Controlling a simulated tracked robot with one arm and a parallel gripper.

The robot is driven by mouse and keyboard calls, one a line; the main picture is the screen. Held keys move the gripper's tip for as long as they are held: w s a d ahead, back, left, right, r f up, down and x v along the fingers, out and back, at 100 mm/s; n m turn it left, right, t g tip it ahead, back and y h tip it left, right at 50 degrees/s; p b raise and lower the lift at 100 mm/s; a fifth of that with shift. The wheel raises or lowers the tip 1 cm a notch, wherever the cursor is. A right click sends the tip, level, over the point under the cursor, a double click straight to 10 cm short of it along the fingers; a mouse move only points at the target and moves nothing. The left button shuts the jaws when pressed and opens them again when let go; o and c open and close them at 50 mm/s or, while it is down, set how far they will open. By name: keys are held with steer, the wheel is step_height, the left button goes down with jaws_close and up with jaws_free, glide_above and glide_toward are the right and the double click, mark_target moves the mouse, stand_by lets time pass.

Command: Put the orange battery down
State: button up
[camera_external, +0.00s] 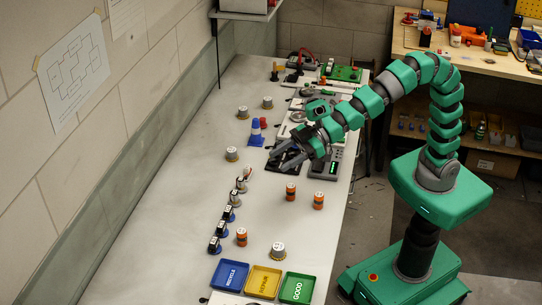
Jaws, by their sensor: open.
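My gripper (283,157) is open above the middle of the bench, its dark fingers pointing left and down. I see no battery between the fingers, though the view is small. Orange batteries stand upright on the bench: one (290,191) below the gripper in the picture, one (318,200) to its right near the bench's right edge, and one (241,236) lower left. All of these are apart from the gripper. I cannot tell which of them the task means.
Blue, yellow and green trays (230,274) (264,281) (297,288) lie at the near end. A row of dark servos (228,213) stands left. The bench's left side is mostly clear.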

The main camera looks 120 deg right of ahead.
steer(key=s+a+r, duration=0.2)
steer(key=s+r, duration=0.9)
steer(key=r, duration=0.3)
steer(key=s+a+r+t, duration=0.1)
steer(key=s+a+r, duration=0.2)
steer(key=s+r, duration=0.8)
step_height(320, 180, up, 4)
steer(key=shift+s+a+f+y, duration=0.15)
steer(key=shift+s+f+y, duration=0.05)
steer(key=shift+s+y, duration=0.2)
